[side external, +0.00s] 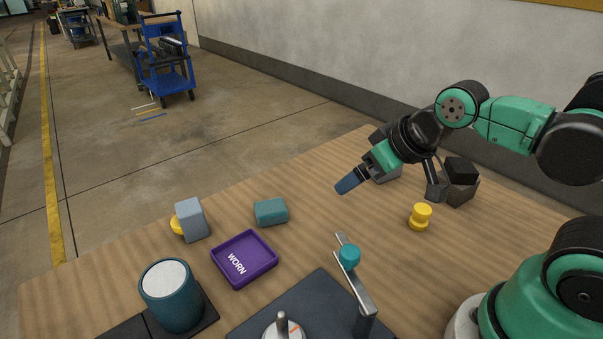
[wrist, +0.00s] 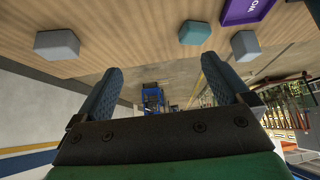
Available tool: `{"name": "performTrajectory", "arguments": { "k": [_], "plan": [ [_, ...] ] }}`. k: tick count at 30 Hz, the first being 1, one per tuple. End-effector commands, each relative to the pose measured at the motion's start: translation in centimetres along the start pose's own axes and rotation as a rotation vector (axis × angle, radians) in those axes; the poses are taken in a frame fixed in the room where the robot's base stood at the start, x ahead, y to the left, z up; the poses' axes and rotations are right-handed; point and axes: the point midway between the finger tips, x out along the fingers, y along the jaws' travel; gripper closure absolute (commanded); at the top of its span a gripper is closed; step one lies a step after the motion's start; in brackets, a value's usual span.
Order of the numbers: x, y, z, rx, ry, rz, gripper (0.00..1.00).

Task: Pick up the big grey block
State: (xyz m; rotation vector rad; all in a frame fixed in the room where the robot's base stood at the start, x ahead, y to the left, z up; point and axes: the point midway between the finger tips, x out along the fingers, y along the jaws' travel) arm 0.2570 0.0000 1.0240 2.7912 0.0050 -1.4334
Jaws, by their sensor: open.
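Two grey blocks show. My gripper (side external: 347,185) is tilted down to the left above the table, apart from both blocks. Its fingers (wrist: 164,82) are spread, with nothing between them.
A teal cylinder (side external: 172,298) and a dark plate with a metal lever (side external: 355,285) stand in front.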

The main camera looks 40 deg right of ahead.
Motion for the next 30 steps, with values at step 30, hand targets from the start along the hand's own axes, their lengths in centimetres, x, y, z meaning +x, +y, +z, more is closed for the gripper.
{"name": "performTrajectory", "arguments": {
  "k": [30],
  "plan": [
    [9.8,12.6,-6.0,-1.187,-0.886,0.438,0.04]
  ]
}}
